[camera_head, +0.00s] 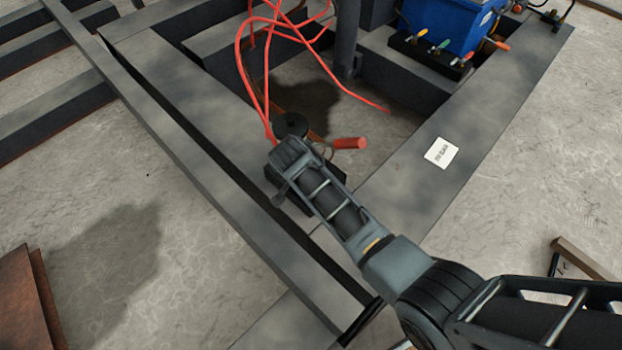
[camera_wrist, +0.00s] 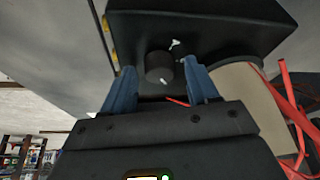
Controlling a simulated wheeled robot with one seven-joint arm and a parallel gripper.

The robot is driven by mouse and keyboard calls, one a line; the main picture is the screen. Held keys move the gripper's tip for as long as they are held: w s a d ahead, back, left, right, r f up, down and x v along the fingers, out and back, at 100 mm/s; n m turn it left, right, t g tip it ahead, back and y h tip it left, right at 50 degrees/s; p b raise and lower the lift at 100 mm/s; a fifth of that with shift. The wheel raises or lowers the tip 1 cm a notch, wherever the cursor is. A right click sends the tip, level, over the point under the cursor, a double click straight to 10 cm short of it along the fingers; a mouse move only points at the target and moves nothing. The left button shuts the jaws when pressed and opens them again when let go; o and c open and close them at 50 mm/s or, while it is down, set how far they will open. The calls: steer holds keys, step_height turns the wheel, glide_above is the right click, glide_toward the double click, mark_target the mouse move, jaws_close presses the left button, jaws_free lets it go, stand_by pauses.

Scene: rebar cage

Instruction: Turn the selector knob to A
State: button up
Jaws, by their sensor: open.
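The selector knob (camera_wrist: 159,67) is a dark round knob on the face of a black box (camera_wrist: 215,25) in the wrist view. A small white mark shows at its upper right and another at its lower edge. I cannot read any letter or tell which position it points to. My gripper (camera_wrist: 158,72) is open, with one blue finger on each side of the knob. I cannot tell whether the fingers touch it. In the head view my gripper end (camera_head: 288,160) is over a dark box (camera_head: 325,172), mostly hidden by my arm, and the knob is hidden.
Red cables (camera_head: 241,60) loop behind my gripper. A red handle (camera_head: 349,143) is close to its right. A blue unit with coloured levers (camera_head: 440,30) stands at the back right. Grey beams (camera_head: 200,160) frame the area. A white label (camera_head: 441,153) lies on the right beam.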

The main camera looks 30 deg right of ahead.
steer(key=c, duration=1)
steer(key=shift+n+p, duration=0.3)
steer(key=shift+p, duration=0.05)
steer(key=n+p, duration=0.1)
steer(key=n+y+p, duration=0.1)
steer(key=shift+s+r+n+t, duration=0.15)
steer(key=shift+n+t, duration=0.25)
steer(key=n+y+p, duration=0.1)
steer(key=n, duration=0.1)
steer(key=n+p, duration=0.2)
steer(key=n, duration=0.1)
steer(key=shift+d+t+y, duration=0.2)
steer(key=shift+t+y, duration=0.2)
steer(key=n+y, duration=0.1)
steer(key=n, duration=0.1)
steer(key=n+p, duration=0.1)
steer(key=n, duration=0.2)
steer(key=shift+d+y, duration=0.15)
steer(key=shift+y, duration=0.25)
steer(key=shift+f+n+y+b, duration=0.15)
steer(key=shift+n+y, duration=0.25)
steer(key=shift+n, duration=0.7)
steer(key=shift+f+n+y+b, duration=0.15)
steer(key=shift+n+y, duration=0.25)
steer(key=shift+n, duration=0.7)
steer(key=shift+r+g, duration=0.1)
steer(key=shift+g, duration=0.2)
